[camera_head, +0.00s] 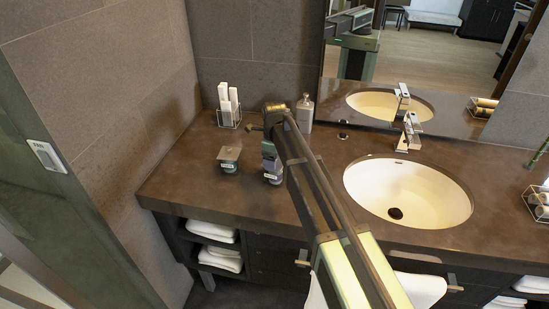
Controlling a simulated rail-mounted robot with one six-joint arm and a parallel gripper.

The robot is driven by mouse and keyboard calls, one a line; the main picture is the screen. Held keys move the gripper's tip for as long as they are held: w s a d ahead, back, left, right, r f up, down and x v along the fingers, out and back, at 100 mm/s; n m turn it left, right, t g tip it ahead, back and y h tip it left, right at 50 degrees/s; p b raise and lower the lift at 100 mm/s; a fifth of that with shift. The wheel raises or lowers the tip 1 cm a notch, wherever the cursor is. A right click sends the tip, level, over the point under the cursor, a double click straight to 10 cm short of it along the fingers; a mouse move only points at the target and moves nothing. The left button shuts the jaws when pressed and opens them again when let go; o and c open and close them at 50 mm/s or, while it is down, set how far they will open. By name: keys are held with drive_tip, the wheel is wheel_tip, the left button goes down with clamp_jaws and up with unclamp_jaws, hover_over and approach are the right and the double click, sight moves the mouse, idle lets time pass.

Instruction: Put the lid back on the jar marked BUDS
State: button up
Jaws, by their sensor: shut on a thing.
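One small teal jar (229,166) with a pale label stands on the left of the counter, under a flat, square greyish top wider than the jar. To its right, more teal jar shapes with pale labels (272,178) stand close together beside my arm, which partly covers them. The labels are too small to read, so I cannot tell which is BUDS. My gripper (268,150) is down at these right-hand jars, small and partly hidden by my arm. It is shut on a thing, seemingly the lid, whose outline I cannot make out. I cannot tell whether it touches a jar.
A wire holder with rolled white towels (229,113) and a grey bottle (306,110) stand at the back. The basin (408,190) and tap (409,132) lie to the right. The brown counter (185,180) is clear left of the jars. A mirror (440,80) stands behind.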

drive_tip(key=shift+f+b, duration=0.3)
drive_tip(key=shift+f, duration=0.05)
idle(0.3)
drive_tip(key=o, duration=0.9)
drive_tip(key=shift+r, duration=0.1)
wheel_tip(320, 180, up, 7)
drive_tip(key=p, duration=0.7)
clamp_jaws()
